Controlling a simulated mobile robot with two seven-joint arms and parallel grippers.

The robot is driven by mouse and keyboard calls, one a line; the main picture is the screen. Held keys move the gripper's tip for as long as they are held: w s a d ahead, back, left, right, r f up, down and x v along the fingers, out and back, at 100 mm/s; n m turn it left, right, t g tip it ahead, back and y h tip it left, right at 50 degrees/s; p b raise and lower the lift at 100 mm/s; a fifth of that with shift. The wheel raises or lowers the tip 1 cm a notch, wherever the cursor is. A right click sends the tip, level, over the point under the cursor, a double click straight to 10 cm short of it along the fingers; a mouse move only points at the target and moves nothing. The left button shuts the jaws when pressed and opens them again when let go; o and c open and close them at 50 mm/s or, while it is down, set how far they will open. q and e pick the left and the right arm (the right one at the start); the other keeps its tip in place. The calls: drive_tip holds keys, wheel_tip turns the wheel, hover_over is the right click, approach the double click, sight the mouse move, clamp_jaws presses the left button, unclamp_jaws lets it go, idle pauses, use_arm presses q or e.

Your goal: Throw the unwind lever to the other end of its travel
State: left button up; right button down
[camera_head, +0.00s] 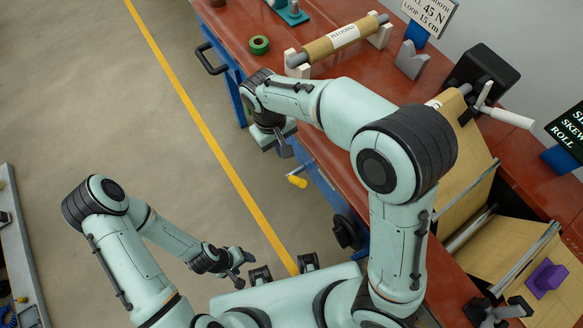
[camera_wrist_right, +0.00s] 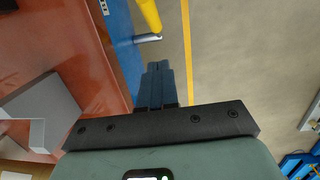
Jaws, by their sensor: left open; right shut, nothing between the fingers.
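A lever with a yellow handle (camera_head: 297,181) sticks out from the blue front of the bench. It also shows at the top of the right wrist view (camera_wrist_right: 149,14), with a metal rod beside it. Another lever, with a white handle (camera_head: 512,118), stands by the roll at the right; I cannot tell which is the unwind lever. My right gripper (camera_head: 285,150) is shut and empty, apart from the yellow handle and pointing toward it; its closed fingers show in the wrist view (camera_wrist_right: 155,70). My left gripper (camera_head: 241,268) is open and empty over the floor, far from both levers.
The red bench top (camera_head: 237,22) holds a brown paper roll (camera_head: 335,40) on white stands, a green tape ring (camera_head: 259,45) and a grey V-shaped block (camera_head: 411,60). A black knob (camera_head: 346,232) projects from the bench front. The floor at left is open.

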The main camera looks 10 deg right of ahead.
approach(294, 177)
wheel_tip(294, 177, down, 3)
drive_tip(key=w+a, duration=0.1)
drive_tip(key=w, duration=0.1)
drive_tip(key=shift+s+d+f+b, duration=0.25)
drive_tip(key=shift+s+f, duration=0.15)
drive_tip(key=shift+s, duration=0.15)
drive_tip(key=shift+s+d+f+b, duration=0.1)
drive_tip(key=shift+s+d+f, duration=0.15)
drive_tip(key=shift+s+f, duration=0.25)
use_arm(q)
drive_tip(key=shift+s+f, duration=0.3)
drive_tip(key=shift+f, duration=0.3)
use_arm(e)
drive_tip(key=shift+s+d+f, duration=0.15)
drive_tip(key=shift+s+d, duration=0.05)
drive_tip(key=shift+s, duration=0.15)
